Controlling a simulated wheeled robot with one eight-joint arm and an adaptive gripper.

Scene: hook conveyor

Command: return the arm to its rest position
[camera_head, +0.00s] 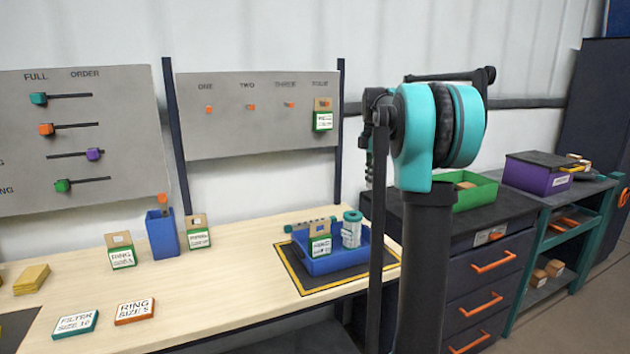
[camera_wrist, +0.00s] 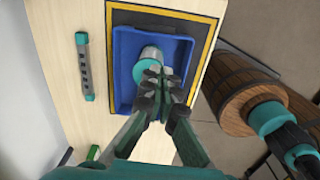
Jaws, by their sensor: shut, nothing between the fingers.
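My arm (camera_head: 440,125) stands raised on the right of the head view, with its teal joint in front of the wall. My gripper (camera_wrist: 165,88) shows in the wrist view, its fingers together and empty. In that view the fingers overlap the blue tray (camera_wrist: 126,60) and the near edge of a pale cylinder (camera_wrist: 150,60) in it. I cannot tell the height of the fingers above them. The gripper is not discernible in the head view, where the blue tray (camera_head: 335,264) holds a white and teal cylinder (camera_head: 352,232) and a labelled card (camera_head: 320,246).
A grey-teal bar (camera_wrist: 85,66) lies on the table beside the tray. A blue cup (camera_head: 162,234) and label cards (camera_head: 135,311) stand or lie further left. Hook boards (camera_head: 255,140) rise behind. A green bin (camera_head: 475,195) sits right of my arm. A wooden barrel (camera_wrist: 235,85) appears in the wrist view.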

